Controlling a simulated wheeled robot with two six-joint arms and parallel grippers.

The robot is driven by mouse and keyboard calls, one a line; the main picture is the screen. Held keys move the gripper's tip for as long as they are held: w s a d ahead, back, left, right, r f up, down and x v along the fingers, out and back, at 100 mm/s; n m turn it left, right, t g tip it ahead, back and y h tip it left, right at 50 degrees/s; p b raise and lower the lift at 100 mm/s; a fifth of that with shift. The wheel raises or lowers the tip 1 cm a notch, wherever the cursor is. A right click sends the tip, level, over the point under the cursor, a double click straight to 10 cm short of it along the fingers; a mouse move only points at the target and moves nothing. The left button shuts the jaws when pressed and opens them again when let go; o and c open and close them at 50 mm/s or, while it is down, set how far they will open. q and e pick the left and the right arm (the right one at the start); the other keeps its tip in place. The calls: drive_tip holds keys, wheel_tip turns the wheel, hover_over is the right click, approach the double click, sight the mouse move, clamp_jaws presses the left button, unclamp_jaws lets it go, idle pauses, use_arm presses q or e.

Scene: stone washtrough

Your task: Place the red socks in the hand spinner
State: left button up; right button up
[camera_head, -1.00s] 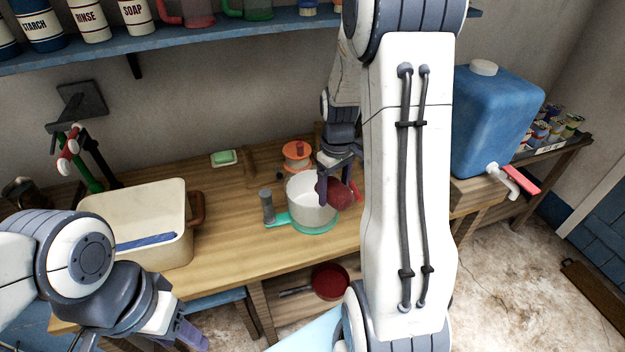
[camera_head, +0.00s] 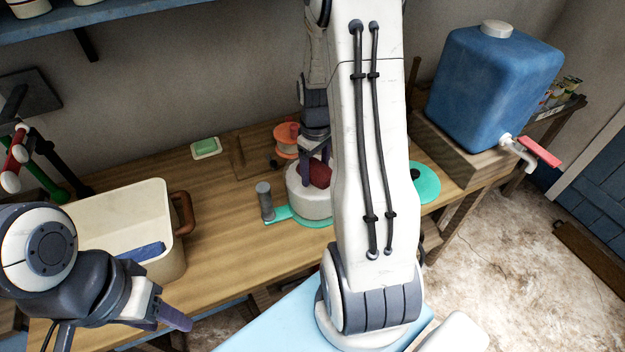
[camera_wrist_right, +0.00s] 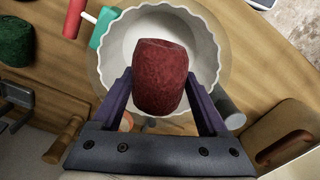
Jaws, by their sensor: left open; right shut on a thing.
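The red socks are a dark red rolled bundle (camera_wrist_right: 160,78), held between the two purple fingers of my right gripper (camera_wrist_right: 162,95). In the right wrist view the bundle is over the open white bowl of the hand spinner (camera_wrist_right: 205,55). In the head view my right gripper (camera_head: 318,155) points down at the spinner (camera_head: 308,207), with the red bundle (camera_head: 318,173) at its rim level; the exact depth is unclear. The spinner has a teal base and a grey upright handle. My left gripper (camera_head: 170,316) is open and empty at lower left, in front of the table.
A cream basin (camera_head: 120,220) with a blue item stands left on the wooden table. A green soap dish (camera_head: 206,147), orange spool (camera_head: 287,140) and teal disc (camera_head: 424,182) are nearby. A blue water tank (camera_head: 495,90) stands right. The wrist view shows a green bundle (camera_wrist_right: 15,40).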

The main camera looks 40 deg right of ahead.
drive_tip(key=shift+f, duration=3.6)
drive_tip(key=shift+d, duration=0.1)
drive_tip(key=shift+f, duration=0.15)
drive_tip(key=o, duration=1.4)
drive_tip(key=shift+c, duration=0.2)
